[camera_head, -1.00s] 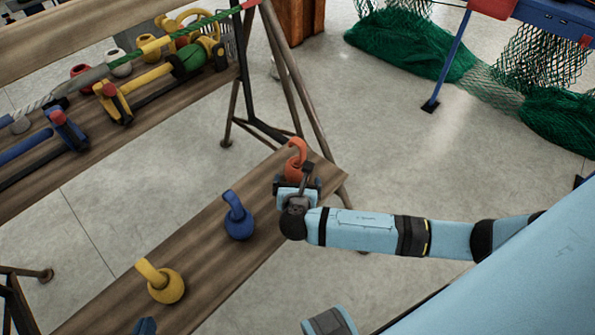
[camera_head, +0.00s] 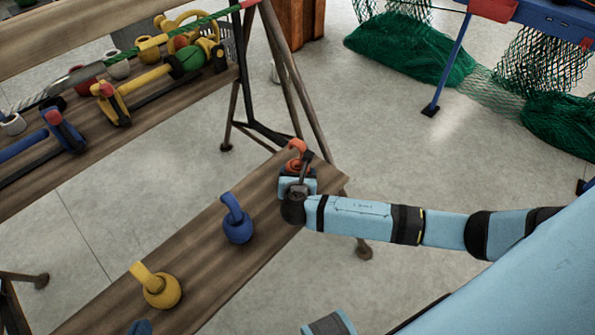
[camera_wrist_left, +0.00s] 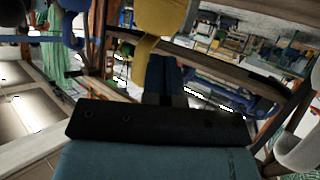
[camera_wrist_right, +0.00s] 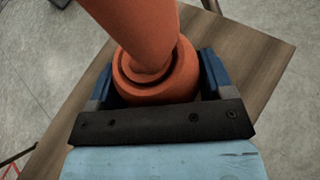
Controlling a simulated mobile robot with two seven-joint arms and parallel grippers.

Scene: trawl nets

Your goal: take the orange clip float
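The orange clip float (camera_head: 296,162) sits at the far end of the low plank, partly hidden by my right gripper (camera_head: 299,172). In the right wrist view the float (camera_wrist_right: 155,70) fills the middle, its round body between my two blue fingers. The fingers are wide apart, one on each side; I cannot tell whether they touch it. My left gripper (camera_head: 140,327) barely shows at the bottom edge of the head view, near the yellow clip float (camera_head: 160,290). In the left wrist view its blue fingers (camera_wrist_left: 165,75) are together and empty.
A blue clip float (camera_head: 237,220) stands mid-plank (camera_head: 200,250). A higher bench at left carries tools, floats and a green rope (camera_head: 150,42). Trestle legs (camera_head: 290,80) rise behind the plank. Green nets (camera_head: 410,50) lie at back right. Floor between is clear.

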